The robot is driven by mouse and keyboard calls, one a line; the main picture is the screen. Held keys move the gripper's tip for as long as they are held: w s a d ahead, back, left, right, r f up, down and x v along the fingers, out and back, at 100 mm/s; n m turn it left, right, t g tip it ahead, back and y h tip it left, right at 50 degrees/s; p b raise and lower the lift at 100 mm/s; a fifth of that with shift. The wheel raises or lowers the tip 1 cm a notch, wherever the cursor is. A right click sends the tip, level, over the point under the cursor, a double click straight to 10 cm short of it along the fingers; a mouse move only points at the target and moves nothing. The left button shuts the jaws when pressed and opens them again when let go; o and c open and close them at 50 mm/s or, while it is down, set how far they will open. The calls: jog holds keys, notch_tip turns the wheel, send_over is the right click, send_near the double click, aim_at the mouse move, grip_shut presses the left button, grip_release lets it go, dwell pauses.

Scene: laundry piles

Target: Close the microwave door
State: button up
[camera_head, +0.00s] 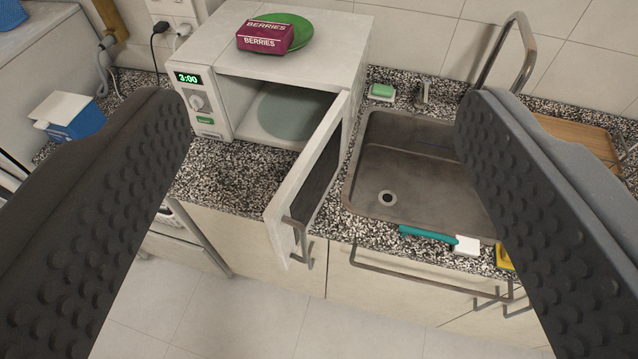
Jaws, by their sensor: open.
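A white microwave (290,62) stands on the speckled counter against the tiled wall. Its display reads 3:00. Its door (312,180) is wide open, hinged at the right side and sticking out toward me past the counter's front edge. A metal handle (300,240) is on the door's outer end. Inside the microwave a round greenish plate (290,112) shows. My gripper (325,105) is open and empty, with one dark studded finger on each side of the view. The door shows between the fingers, apparently farther away and untouched.
A berries packet (266,36) and a green plate (295,30) lie on top of the microwave. A metal sink (400,165) with a tall faucet (510,45) is right of the door. A teal brush (428,234) lies at the counter's front edge. A blue-and-white carton (68,116) stands left.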

jog(key=w+f, duration=0.1)
jog(key=f, duration=0.1)
jog(key=w+f+g, duration=0.1)
jog(key=w+f, duration=0.1)
jog(key=f, duration=0.1)
jog(key=w+f+g, duration=0.1)
jog(key=w+f, duration=0.1)
jog(key=shift+d+f+m+y+p, duration=0.25)
jog(key=shift+f+m+y+p, duration=0.15)
grip_shut()
jog(key=m+g+y+p, duration=0.2)
jog(key=m+g+y, duration=0.1)
jog(key=g, duration=0.4)
send_over(286, 240)
jog(key=s+d, duration=0.4)
jog(key=s, duration=0.4)
notch_tip(286, 240, down, 28)
jog(key=x, duration=0.6)
jog(key=p+x, duration=0.1)
jog(key=x, duration=0.3)
jog(key=shift+d+f, duration=0.1)
jog(key=shift+d, duration=0.25)
jog(key=shift+a, duration=0.15)
